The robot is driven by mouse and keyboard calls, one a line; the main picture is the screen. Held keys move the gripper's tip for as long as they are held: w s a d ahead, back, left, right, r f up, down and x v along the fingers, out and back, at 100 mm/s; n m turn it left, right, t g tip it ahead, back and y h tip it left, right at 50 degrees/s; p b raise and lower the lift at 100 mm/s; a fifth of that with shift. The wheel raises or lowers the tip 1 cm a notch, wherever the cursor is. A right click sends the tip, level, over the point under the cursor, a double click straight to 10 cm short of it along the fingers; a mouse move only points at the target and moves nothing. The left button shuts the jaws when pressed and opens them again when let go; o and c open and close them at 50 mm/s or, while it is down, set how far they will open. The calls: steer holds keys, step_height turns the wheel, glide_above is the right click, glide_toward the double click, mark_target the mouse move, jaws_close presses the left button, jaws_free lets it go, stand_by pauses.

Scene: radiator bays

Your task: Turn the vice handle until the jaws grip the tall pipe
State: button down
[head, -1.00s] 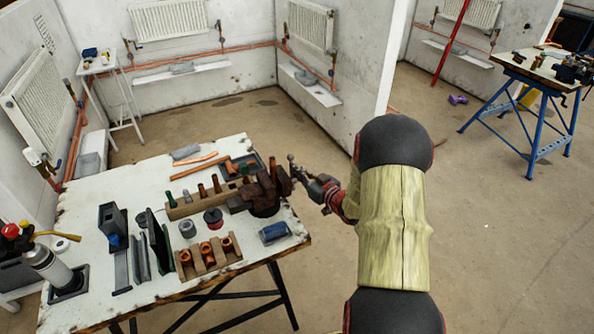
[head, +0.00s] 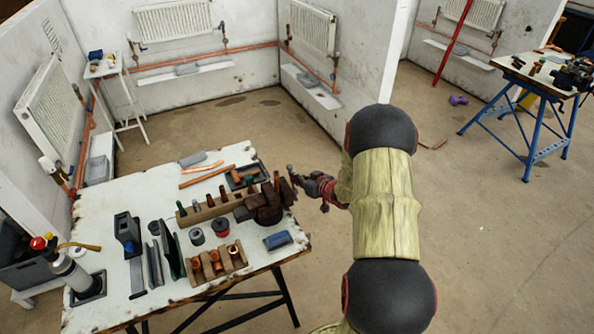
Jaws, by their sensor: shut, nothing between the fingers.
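The dark brown vice (head: 264,207) stands at the right edge of the white worktable. Its handle (head: 291,170) shows as a small greyish end beside the vice's right side. A thin upright reddish pipe (head: 276,181) shows at the vice jaws; whether the jaws touch it is too small to tell. My gripper (head: 303,182) is shut and empty, just right of the vice and close to the handle. I cannot tell whether its fingertips touch the handle.
A blue-legged bench (head: 530,115) stands far right.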

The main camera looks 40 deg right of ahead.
steer(key=shift+w+d+r+g+p, duration=0.15)
steer(key=shift+w+g+p, duration=0.35)
steer(key=shift+p, duration=1.15)
steer(key=shift+w+d+r+g+p, duration=0.1)
steer(key=shift+w+r+g+p, duration=0.3)
steer(key=shift+p, duration=1.25)
steer(key=g+p, duration=0.1)
steer(key=p, duration=0.1)
steer(key=shift+w+f+p, duration=0.3)
steer(key=shift+w+f, duration=0.05)
steer(key=shift+f+g+y+p, duration=0.2)
steer(key=shift+g+y+p, duration=0.1)
steer(key=shift+p, duration=0.1)
steer(key=shift+w+d+f+p, duration=0.25)
steer(key=shift+w+f+p, duration=0.25)
steer(key=shift+w+p, duration=0.45)
